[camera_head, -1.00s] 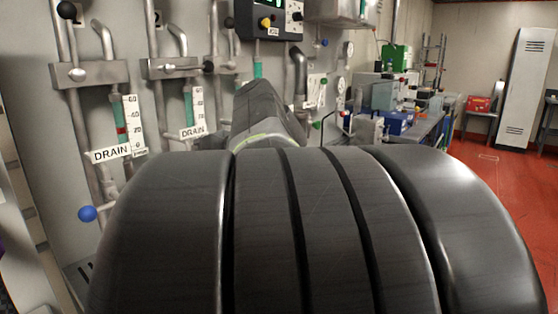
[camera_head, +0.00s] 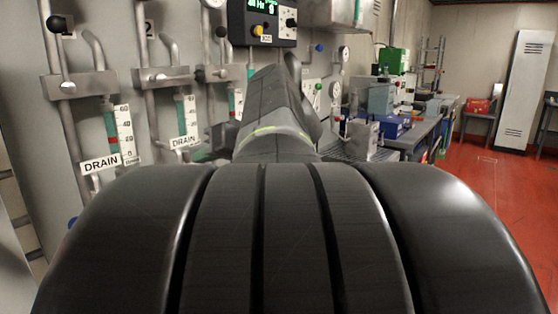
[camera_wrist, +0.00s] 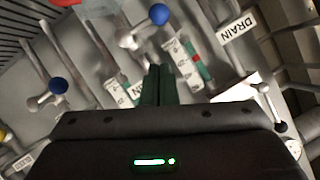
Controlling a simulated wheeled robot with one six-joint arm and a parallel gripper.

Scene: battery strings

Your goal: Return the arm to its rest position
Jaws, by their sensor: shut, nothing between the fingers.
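My gripper (camera_wrist: 158,84) shows in the wrist view as two dark green fingers pressed together, with nothing between them. It points towards the grey panel (camera_wrist: 95,75) with its pipes, gauges and knobs, and looks clear of them; the exact gap cannot be told. In the head view my own dark arm fills the lower middle and reaches up and away from the camera. My gripper is hidden there behind the arm.
Left of my arm are pipes, black-knobbed valves (camera_head: 57,24) and a DRAIN label (camera_head: 101,163). A control box (camera_head: 262,22) hangs above. A workbench (camera_head: 417,133) with equipment stands right, near a pale locker (camera_head: 526,88). Red floor (camera_head: 500,190) is open at right.

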